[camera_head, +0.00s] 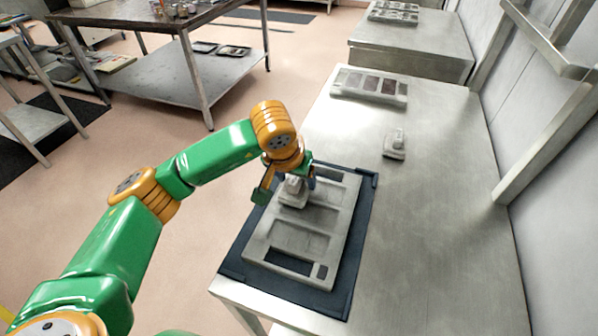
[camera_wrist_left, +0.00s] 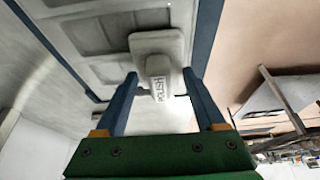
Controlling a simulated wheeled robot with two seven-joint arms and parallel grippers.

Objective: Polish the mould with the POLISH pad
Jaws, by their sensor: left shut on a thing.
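The mould (camera_head: 345,220) is a grey slab with several rectangular recesses, lying on a dark blue mat (camera_head: 233,268) on the steel table. The POLISH pad (camera_head: 292,194) is a pale block with a raised grip. In the left wrist view the word POLISH shows on the pad's grip (camera_wrist_left: 158,88). My left gripper (camera_head: 287,187) is shut on the pad's grip, with one blue finger on each side. The pad is over the left, far part of the mould; whether it touches the surface is hard to tell. My right gripper is not in view.
A second pale pad (camera_head: 395,145) stands on the table, its label unreadable. A mould-like plate with dark recesses (camera_head: 369,85) lies at the table's far end. The table's right side is clear up to the wall. A metal frame (camera_head: 545,130) stands at the right.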

